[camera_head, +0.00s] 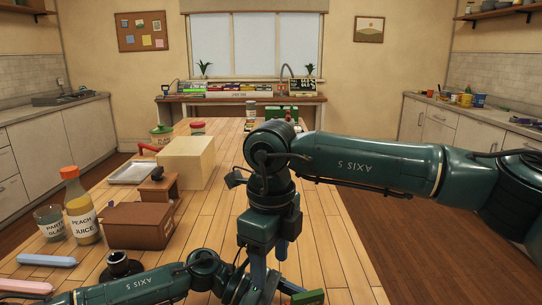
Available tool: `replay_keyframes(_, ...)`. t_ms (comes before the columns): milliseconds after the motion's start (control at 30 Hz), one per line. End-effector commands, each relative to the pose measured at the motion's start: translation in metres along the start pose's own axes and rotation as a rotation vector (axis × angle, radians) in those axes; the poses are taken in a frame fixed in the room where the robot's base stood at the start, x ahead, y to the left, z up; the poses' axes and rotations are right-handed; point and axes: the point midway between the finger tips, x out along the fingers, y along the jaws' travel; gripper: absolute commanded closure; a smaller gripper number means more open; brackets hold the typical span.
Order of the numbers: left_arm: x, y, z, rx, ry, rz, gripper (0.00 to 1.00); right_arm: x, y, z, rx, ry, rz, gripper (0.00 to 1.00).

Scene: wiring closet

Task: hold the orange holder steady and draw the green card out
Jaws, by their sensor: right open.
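My right gripper (264,262) points down over the near part of the wooden table, at the lower middle of the view. Its jaws are open, and I see nothing clearly held between them. My left arm comes in low from the left, and its wrist is close beside the right gripper. The left fingers are overlapped by other parts and cut by the bottom edge, so their state is unclear. A small green piece (308,297) shows at the bottom edge; I cannot tell whether it is the green card. I cannot make out the orange holder.
On the table (325,235) stand a brown box (138,226), a peach juice bottle (80,207), a glass jar (50,223), a pale block (186,163) and a metal tray (131,172). The table's right side is mostly clear. Counters line both walls.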

Motion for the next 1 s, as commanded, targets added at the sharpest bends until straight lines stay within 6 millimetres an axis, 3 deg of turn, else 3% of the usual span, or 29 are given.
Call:
replay_keyframes(333,0.0006,-0.0007,-0.0025,-0.003,0.002,-0.001,0.54,0.0003,0.0,0.0,0.0,0.0,0.0,0.45)
replay_keyframes(367,0.0006,-0.0007,-0.0025,-0.003,0.002,-0.001,0.25,0.0003,0.0,0.0,0.0,0.0,0.0,0.45)
replay_keyframes(600,0.0006,-0.0006,-0.0023,-0.003,0.002,-0.001,0.06,0.0003,0.0,0.0,0.0,0.0,0.0,0.45)
replay_keyframes(667,0.0006,-0.0006,-0.0022,-0.003,0.002,-0.001,0.02,0.0003,0.0,0.0,0.0,0.0,0.0,0.45)
replay_keyframes(1000,-0.0078,0.0,-0.0021,-0.003,0.002,0.002,0.02,0.0002,0.0,0.0,0.0,0.0,0.0,0.45)
